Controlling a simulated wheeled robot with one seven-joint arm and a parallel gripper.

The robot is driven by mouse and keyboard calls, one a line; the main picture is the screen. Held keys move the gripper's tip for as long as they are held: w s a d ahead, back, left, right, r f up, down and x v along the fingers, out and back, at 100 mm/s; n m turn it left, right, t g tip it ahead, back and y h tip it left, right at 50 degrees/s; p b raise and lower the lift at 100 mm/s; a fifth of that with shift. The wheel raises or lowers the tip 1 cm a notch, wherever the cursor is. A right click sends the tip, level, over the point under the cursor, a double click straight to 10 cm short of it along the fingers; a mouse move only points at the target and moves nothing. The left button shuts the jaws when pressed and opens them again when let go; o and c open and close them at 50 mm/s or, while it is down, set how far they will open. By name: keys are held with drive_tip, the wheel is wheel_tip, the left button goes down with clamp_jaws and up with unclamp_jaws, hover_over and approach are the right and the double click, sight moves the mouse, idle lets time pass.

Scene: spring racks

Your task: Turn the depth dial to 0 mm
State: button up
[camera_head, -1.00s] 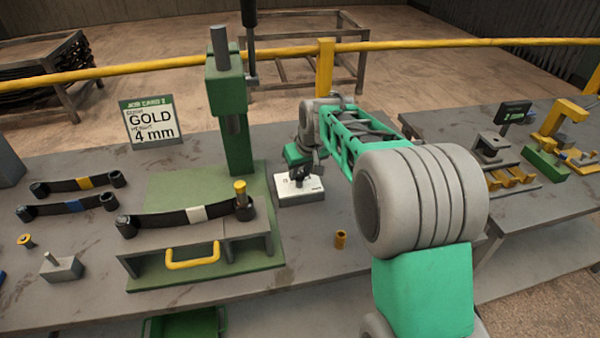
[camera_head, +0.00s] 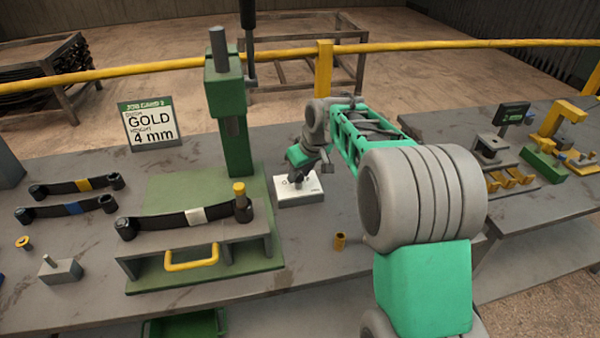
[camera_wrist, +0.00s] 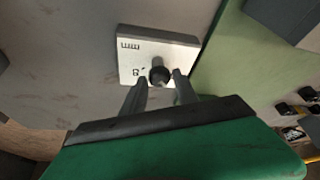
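The depth dial is a dark round knob (camera_wrist: 159,75) on a white box (camera_wrist: 133,62), which shows some small dark markings. In the head view the white box (camera_head: 313,195) sits on the bench, right of the green press. My gripper (camera_wrist: 163,84) has its two fingers apart, one on each side of the knob in the wrist view; I cannot tell whether they touch it. In the head view my gripper (camera_head: 299,182) is small and partly covers the knob. The dial's reading is too small to make out.
The green press (camera_head: 236,120) stands just left of the dial box. A leaf spring (camera_head: 180,218) lies on its fixture with a yellow handle (camera_head: 192,257). A brass bushing (camera_head: 340,241) lies on the bench in front. A job card (camera_head: 149,123) reads GOLD, 4 mm.

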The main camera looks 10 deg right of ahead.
drive_tip(key=o, duration=0.3)
drive_tip(key=v, duration=0.7)
drive_tip(key=shift+s+r, duration=0.2)
drive_tip(key=shift+r, duration=0.15)
drive_tip(key=shift+s, duration=0.1)
drive_tip(key=s+f+m+h, duration=0.1)
drive_tip(key=s+f+m, duration=0.1)
drive_tip(key=s, duration=1)
drive_tip(key=s+a+f+m, duration=0.1)
drive_tip(key=s+f+m, duration=0.1)
drive_tip(key=s, duration=1.1)
drive_tip(key=shift+a+f+m+g+h+p, duration=0.3)
drive_tip(key=shift+f+g+h, duration=0.1)
drive_tip(key=shift+f, duration=0.5)
